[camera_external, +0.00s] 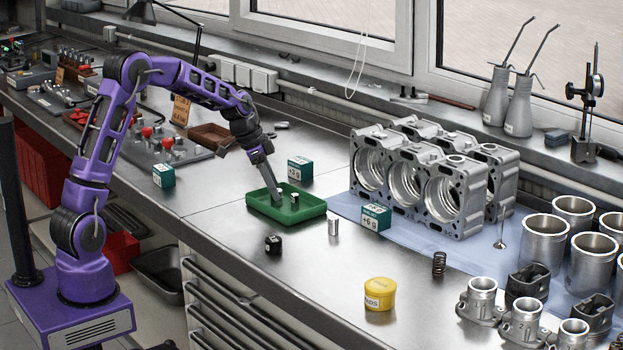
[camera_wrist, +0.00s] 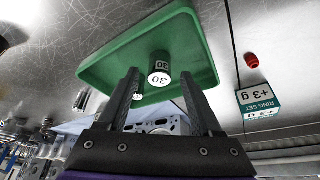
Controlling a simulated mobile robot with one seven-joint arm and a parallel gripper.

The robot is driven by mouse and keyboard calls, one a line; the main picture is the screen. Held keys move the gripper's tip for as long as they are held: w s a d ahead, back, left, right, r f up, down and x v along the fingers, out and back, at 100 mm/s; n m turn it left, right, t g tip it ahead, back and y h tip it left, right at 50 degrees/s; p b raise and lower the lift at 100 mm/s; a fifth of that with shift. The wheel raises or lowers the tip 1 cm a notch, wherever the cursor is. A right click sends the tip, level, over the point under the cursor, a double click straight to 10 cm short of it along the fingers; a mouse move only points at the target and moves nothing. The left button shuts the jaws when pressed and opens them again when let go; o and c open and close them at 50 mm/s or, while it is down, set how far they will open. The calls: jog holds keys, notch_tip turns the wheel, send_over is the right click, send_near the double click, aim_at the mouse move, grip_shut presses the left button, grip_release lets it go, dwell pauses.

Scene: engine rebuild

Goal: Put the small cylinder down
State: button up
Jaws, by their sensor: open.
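The small metal cylinder (camera_external: 295,201), marked 30 on its end, is inside the shallow green tray (camera_external: 312,211) on the bench. In the wrist view the cylinder (camera_wrist: 160,68) shows just beyond and between the two fingertips, against the green tray (camera_wrist: 110,67). My gripper (camera_external: 277,192) reaches down into the tray beside the cylinder. In the wrist view my gripper (camera_wrist: 160,76) has its fingers apart, with a gap on both sides of the cylinder. I cannot tell how closely the cylinder's base meets the tray floor.
Another metal cylinder (camera_external: 333,226) and a black weight (camera_external: 273,244) stand in front of the tray. A +3 g ring box (camera_external: 300,169) is behind it, a +6 g box (camera_external: 376,217) to its right. Engine blocks (camera_external: 435,185) stand further right. A yellow tub (camera_external: 380,294) is nearer.

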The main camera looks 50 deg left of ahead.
jog(key=p+v, duration=0.1)
jog(key=v, duration=0.9)
jog(key=shift+r, duration=0.2)
